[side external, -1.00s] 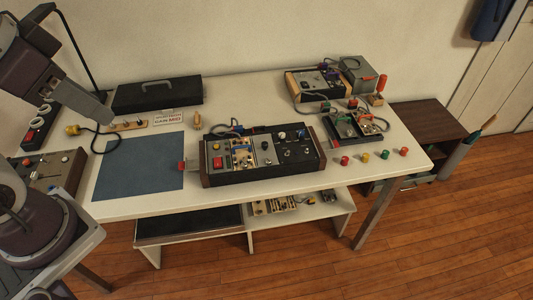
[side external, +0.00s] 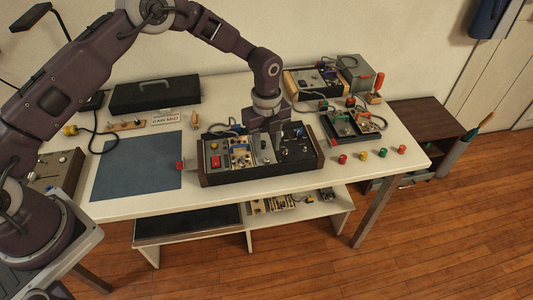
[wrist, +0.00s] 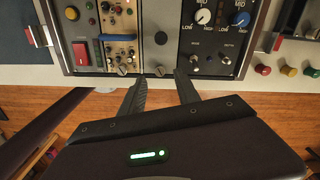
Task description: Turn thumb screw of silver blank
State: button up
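The silver blank (wrist: 160,22) is a plain grey panel with one dark round spot, set in the middle of the black rack unit. Its thumb screw (wrist: 160,71) is a small silver slotted head at the panel's lower edge. My gripper (wrist: 160,77) is open, with one finger on each side of that screw and a gap between them. I cannot tell how far the fingertips are above the panel. In the side external view my gripper (side external: 271,138) points down over the rack unit (side external: 255,171) and hides part of its panel.
Left of the blank is a circuit-board module (wrist: 118,20) with a similar screw below it. A red switch (wrist: 81,54) is further left. Right are knobs, a blue one (wrist: 240,18) among them. Coloured caps (side external: 384,155) stand on the table's right. A blue mat (side external: 135,168) lies clear at left.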

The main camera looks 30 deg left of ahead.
aim_at(267, 158)
notch_tip(267, 158, down, 4)
jog(key=shift+r, duration=0.1)
jog(key=shift+c, duration=0.2)
grip_shut()
